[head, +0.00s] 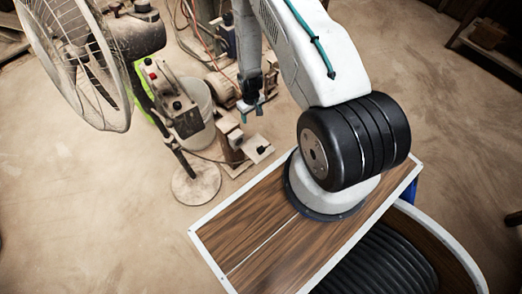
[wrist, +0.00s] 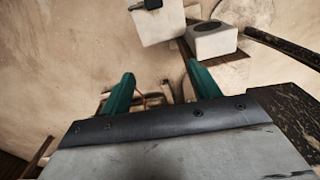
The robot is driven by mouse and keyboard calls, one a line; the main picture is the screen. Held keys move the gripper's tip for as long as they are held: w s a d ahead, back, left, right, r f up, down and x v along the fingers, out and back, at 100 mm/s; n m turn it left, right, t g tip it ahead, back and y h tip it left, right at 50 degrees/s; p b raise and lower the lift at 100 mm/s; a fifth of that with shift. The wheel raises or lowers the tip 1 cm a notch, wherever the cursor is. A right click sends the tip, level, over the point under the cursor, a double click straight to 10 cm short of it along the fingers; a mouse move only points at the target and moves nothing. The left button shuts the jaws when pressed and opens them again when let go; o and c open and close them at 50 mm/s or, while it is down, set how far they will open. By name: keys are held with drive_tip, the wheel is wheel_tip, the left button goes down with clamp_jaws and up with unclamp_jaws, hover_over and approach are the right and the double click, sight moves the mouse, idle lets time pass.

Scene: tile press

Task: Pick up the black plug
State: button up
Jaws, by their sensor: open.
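A small black piece, which looks like the black plug (wrist: 152,4), lies on a pale square plate (wrist: 160,25) at the top edge of the wrist view, partly cut off. In the head view a small dark spot on the pale plate (head: 257,149) seems to be the same plug (head: 261,149). My gripper (head: 251,109) has teal fingers and hangs above and behind the plate, apart from it. In the wrist view my gripper (wrist: 163,82) is open with nothing between its fingers.
A pale block with a dark opening (wrist: 212,41) stands beside the plate. A white bucket (head: 199,108), a control box (head: 172,98) and a large fan (head: 75,60) stand to the left. Machinery and hoses lie behind my gripper.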

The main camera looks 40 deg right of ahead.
hover_over(262, 150)
wheel_tip(262, 150, down, 13)
drive_tip(key=shift+a+f, duration=0.1)
wheel_tip(262, 150, down, 8)
drive_tip(key=shift+w+r, duration=0.1)
drive_tip(key=shift+w, duration=0.05)
drive_tip(key=c, duration=1.1)
